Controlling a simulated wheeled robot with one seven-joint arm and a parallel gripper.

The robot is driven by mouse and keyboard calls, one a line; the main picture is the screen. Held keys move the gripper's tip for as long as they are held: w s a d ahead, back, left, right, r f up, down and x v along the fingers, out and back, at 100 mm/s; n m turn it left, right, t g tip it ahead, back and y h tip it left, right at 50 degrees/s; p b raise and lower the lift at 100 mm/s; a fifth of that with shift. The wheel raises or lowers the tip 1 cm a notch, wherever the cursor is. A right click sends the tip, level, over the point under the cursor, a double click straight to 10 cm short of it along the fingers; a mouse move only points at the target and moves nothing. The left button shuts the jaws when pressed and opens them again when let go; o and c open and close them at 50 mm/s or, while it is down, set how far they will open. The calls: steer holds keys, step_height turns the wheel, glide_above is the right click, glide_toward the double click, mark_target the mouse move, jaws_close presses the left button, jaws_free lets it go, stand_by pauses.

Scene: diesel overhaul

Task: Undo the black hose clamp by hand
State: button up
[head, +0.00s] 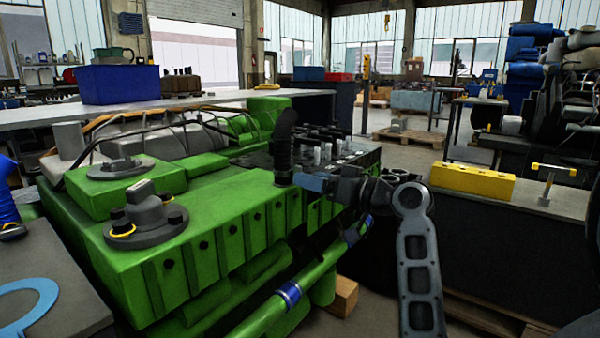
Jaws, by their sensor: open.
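A black ribbed hose (284,135) rises from the near right corner of the green engine (210,225) and bends to the right at its top. A dark band near the base of the hose may be the black clamp (283,178); it is too small and dark to tell its screw or lever. My gripper (301,181) comes in from the right at the height of the hose base. It is open, with its tips close beside the hose. I cannot tell whether they touch it or reach around it. Part of the engine's top edge is hidden behind my wrist.
A green pipe with blue bands (288,295) runs along the engine's near side, below my arm. A yellow block (472,181) sits on the bench at right. A blue bin (118,84) stands on the table behind. A wooden block (343,296) lies on the floor.

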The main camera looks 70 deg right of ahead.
steer(key=shift+w+d+m+p, duration=0.2)
steer(key=shift+w+m+p, duration=0.6)
steer(key=shift+m+p, duration=4.75)
steer(key=shift+w+d+m+p, duration=0.25)
steer(key=shift+w+m+p, duration=0.6)
steer(key=shift+m+p, duration=4.65)
steer(key=shift+w+d+m+p, duration=0.2)
steer(key=shift+w+m+p, duration=0.6)
steer(key=shift+m+p, duration=4.75)
steer(key=shift+c, duration=0.3)
jaws_close()
